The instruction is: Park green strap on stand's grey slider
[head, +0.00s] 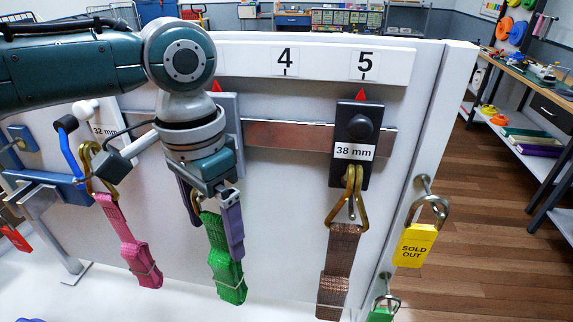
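The green strap (228,284) hangs bundled, with a brass ring (196,206) at its top left, low on the white wall board. My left gripper (211,225) points down over the strap's upper end. Its two fingers stand apart, one on each side of the strap's top, and the right finger overlaps the strap's edge. The gripper hides what the ring hangs from. A light grey slider plate (235,125) shows partly behind my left wrist on the copper-coloured rail. At the left is a low stand with a blue bar (72,190) and a grey bracket (40,203). My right gripper is not in view.
A pink strap (128,240) hangs just left of the green one. A brown strap (338,270) hangs from the dark 38 mm slider (352,130) under number 5. A yellow SOLD OUT padlock (416,246) hangs on the board's right edge. A workbench stands right.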

